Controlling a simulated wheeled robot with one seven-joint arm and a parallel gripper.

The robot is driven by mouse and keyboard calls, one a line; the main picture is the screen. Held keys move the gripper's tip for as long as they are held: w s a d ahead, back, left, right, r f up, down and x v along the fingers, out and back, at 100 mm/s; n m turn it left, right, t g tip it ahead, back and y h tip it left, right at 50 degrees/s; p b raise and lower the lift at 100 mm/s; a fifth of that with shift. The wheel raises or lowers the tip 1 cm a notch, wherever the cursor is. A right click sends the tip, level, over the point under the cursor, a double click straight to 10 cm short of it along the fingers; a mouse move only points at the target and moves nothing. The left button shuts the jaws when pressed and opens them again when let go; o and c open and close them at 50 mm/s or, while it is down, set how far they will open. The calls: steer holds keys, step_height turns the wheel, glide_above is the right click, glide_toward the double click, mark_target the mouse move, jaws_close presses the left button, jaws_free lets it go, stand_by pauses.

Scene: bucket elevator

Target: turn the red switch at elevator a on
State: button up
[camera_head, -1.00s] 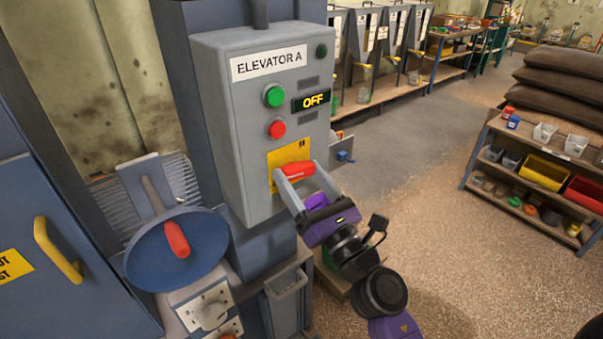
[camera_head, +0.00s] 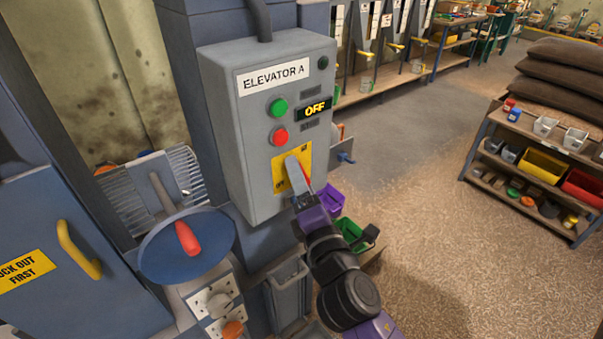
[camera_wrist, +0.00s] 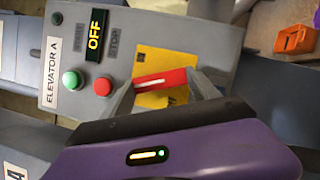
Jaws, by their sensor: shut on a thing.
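The grey elevator A control box (camera_head: 243,130) stands in the middle of the head view. Its display (camera_head: 314,109) reads OFF. The red switch (camera_head: 307,174) sits on a yellow plate (camera_head: 279,162) low on the box front. It is mostly hidden behind my gripper in the head view. My gripper (camera_head: 298,174) is at the plate and turned edge-on. In the wrist view the red switch (camera_wrist: 160,79) lies between the fingers of my gripper (camera_wrist: 163,84), which is shut on it. A white line runs along the switch.
Above the plate are a green button (camera_head: 278,108) and a red button (camera_head: 279,137). A blue round disc (camera_head: 165,255) with a red handle (camera_head: 187,238) is at the lower left. A shelf with bins (camera_head: 480,150) stands at the right. The floor (camera_head: 410,190) between is clear.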

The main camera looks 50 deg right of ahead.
steer(key=m+g+p, duration=0.1)
steer(key=m, duration=0.1)
steer(key=m+p, duration=0.2)
steer(key=shift+r+m+g+y, duration=0.2)
steer(key=shift+m+g+y, duration=0.1)
steer(key=shift+g, duration=0.1)
steer(key=shift+d+f, duration=0.1)
steer(key=o, duration=1.4)
steer(key=shift+c, duration=0.2)
steer(key=b+v, duration=0.3)
steer(key=v, duration=0.5)
